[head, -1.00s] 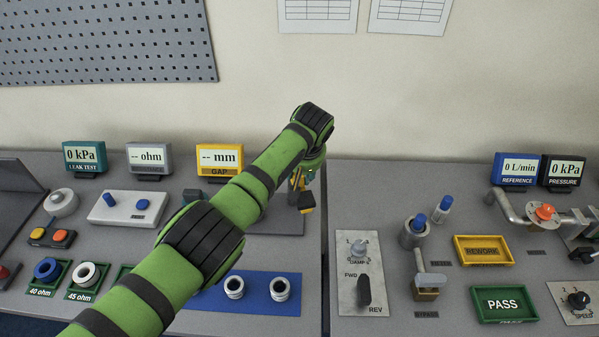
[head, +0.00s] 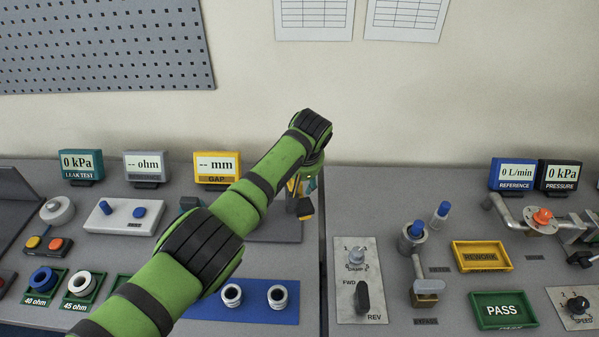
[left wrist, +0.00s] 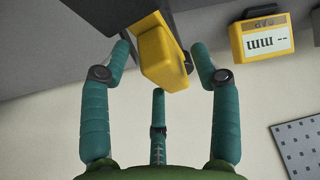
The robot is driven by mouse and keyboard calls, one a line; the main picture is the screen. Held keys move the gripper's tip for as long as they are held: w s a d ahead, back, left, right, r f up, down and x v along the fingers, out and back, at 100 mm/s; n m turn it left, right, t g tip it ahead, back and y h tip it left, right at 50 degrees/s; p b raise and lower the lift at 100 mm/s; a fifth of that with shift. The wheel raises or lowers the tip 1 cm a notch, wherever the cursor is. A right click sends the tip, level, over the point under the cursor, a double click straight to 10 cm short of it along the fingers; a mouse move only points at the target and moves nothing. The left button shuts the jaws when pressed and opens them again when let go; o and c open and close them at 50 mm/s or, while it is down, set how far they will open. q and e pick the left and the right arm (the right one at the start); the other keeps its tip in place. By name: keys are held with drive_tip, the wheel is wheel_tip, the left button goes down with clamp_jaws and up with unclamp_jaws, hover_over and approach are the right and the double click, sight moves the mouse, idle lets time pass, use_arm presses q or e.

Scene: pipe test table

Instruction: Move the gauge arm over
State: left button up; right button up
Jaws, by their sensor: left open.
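The gauge arm (left wrist: 162,55) is a yellow block on a dark bar. In the left wrist view it lies between the teal fingers of my left gripper (left wrist: 160,62), which are apart with a visible gap on each side. In the head view my left gripper (head: 308,184) hangs over the gap station, mostly hidden behind my green forearm; a yellow and dark end of the gauge arm (head: 304,208) shows just below it. The yellow gap display (head: 217,165) reads "-- mm" and also shows upside down in the left wrist view (left wrist: 262,38). My right gripper is not in view.
A blue mat (head: 255,312) with white ring fittings lies in front of the gap station. A seam between two tables runs just right of my gripper. Right of it stand a knob panel (head: 345,255), a yellow rework tray (head: 481,243) and a green pass tray (head: 473,312).

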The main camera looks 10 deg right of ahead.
use_arm(q)
drive_tip(key=v, duration=1.2)
drive_tip(key=shift+w, duration=0.1)
